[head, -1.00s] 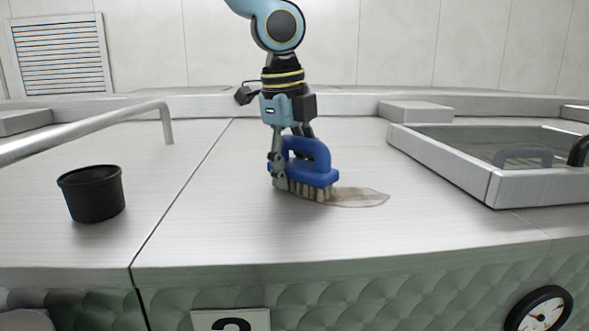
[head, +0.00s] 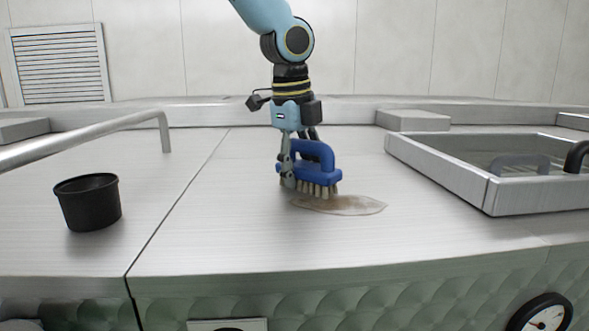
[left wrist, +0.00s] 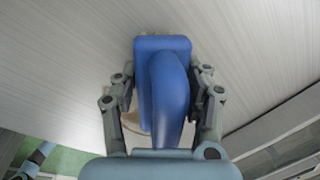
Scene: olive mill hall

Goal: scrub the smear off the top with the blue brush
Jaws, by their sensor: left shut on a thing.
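The blue brush (head: 318,172) has a loop handle and pale bristles pointing down. My left gripper (head: 300,168) is shut on its handle, and the bristles are at the back left part of the brown smear (head: 345,205) on the steel top (head: 240,240). I cannot tell whether the bristles touch the top. In the left wrist view the brush (left wrist: 162,90) lies between the two fingers, and a bit of the smear (left wrist: 133,118) shows at its left. My right gripper is not in view.
A black cup (head: 88,203) stands on the top at the left, near a metal rail (head: 90,133). A steel-rimmed basin (head: 445,178) is at the right. A low steel block (head: 413,120) sits behind it. The top's front centre is clear.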

